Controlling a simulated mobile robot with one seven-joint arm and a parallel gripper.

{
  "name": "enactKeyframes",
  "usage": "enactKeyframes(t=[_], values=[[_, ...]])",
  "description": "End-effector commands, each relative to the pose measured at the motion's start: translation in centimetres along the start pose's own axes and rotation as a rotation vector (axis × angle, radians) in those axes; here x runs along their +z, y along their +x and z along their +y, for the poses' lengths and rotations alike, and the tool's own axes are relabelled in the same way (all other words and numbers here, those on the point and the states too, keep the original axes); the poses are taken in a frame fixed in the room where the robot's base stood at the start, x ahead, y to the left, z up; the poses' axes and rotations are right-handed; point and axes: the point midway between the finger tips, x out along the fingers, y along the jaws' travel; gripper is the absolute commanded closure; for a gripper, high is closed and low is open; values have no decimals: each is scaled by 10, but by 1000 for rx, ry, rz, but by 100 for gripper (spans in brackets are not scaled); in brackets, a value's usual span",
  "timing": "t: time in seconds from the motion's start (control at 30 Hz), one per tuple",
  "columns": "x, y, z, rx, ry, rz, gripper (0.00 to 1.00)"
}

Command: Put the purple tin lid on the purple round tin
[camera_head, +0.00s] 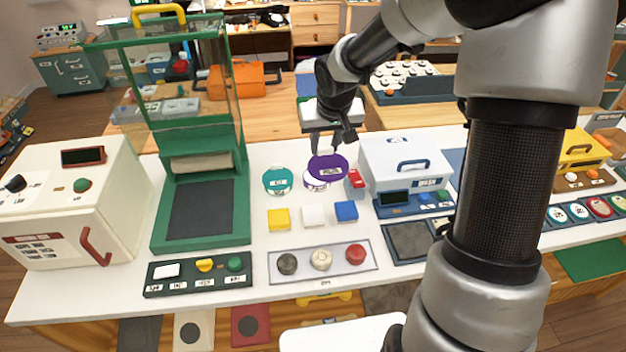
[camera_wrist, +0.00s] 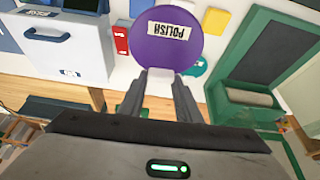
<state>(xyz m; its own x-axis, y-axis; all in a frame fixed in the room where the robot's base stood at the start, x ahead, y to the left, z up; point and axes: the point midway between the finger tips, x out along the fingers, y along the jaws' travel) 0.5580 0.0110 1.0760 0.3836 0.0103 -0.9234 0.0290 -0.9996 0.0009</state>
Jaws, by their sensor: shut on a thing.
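My gripper (camera_head: 329,148) is shut on the purple tin lid (camera_head: 328,168), a flat round disc with a white label. In the wrist view the lid (camera_wrist: 167,48) shows the label "POLISH" and is pinched by its near edge between the fingertips (camera_wrist: 168,75). In the head view, a round white-and-purple thing (camera_head: 313,184), which looks like the purple round tin, stands on the white table just below and left of the lid. The lid covers much of it. I cannot tell whether the two touch. The tin is hidden in the wrist view.
A teal round tin (camera_head: 278,180) stands to the left. A red box (camera_head: 355,183) and a white machine (camera_head: 405,165) are close on the right. Yellow (camera_head: 278,219), white (camera_head: 313,216) and blue (camera_head: 346,211) blocks lie in front. A green framed machine (camera_head: 200,205) stands farther left.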

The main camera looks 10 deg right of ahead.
Motion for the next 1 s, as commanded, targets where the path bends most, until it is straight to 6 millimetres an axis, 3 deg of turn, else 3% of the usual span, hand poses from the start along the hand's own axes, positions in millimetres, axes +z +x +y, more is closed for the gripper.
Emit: enactKeyframes(t=[0.03,0.2,0.4,0.57,0.83,1.0], values=[[-20,28,-1,-5,-1,-3,91],[-79,86,4,0,5,-4,91],[-112,132,12,8,20,-3,91],[-117,148,15,11,25,-3,91],[-98,191,15,10,24,-5,91],[-92,206,15,11,25,-3,91]])
